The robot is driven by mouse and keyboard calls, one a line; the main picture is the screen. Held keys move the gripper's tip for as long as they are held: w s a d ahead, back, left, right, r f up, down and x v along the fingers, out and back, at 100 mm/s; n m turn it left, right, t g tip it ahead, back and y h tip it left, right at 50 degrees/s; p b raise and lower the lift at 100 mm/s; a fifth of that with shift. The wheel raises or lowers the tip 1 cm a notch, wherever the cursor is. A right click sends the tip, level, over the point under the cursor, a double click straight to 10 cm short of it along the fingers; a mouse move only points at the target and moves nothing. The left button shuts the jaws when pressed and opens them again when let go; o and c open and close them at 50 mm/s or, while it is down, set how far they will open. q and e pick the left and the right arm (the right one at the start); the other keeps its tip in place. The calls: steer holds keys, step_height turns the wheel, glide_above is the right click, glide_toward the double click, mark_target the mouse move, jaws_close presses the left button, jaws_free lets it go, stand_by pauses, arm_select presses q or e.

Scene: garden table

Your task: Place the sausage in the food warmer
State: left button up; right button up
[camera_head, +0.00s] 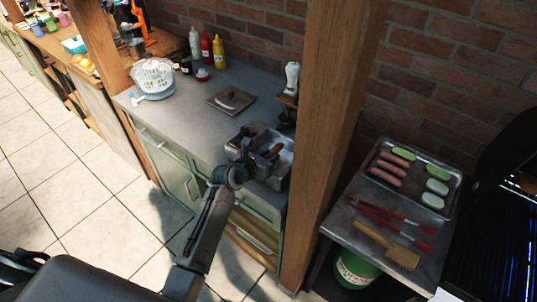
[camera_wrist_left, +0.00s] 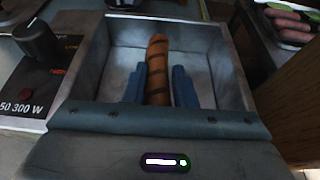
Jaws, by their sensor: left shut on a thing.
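The brown grilled sausage (camera_head: 273,150) with dark stripes is over the open metal basin of the food warmer (camera_head: 272,180). In the left wrist view the sausage (camera_wrist_left: 158,55) points away from me, between the two blue fingers of my left gripper (camera_wrist_left: 159,80), which is shut on it. The food warmer's basin (camera_wrist_left: 215,45) surrounds the sausage in that view; I cannot tell whether the sausage touches its floor. In the head view my left gripper (camera_head: 258,155) is small and dark at the basin. My right gripper is not in view.
A square lid (camera_head: 232,100) lies on the counter behind the warmer. A wooden post (camera_head: 325,130) stands close to the right.

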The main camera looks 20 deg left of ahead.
arm_select(q)
steer(key=o, duration=1)
steer(key=shift+f, duration=0.1)
steer(key=shift+r, duration=0.4)
steer(key=shift+s+a+r, duration=0.1)
steer(key=shift+s+r, duration=0.1)
steer(key=b+v, duration=0.2)
steer(key=v, duration=0.9)
steer(key=shift+s+r, duration=0.2)
steer(key=shift+r, duration=0.05)
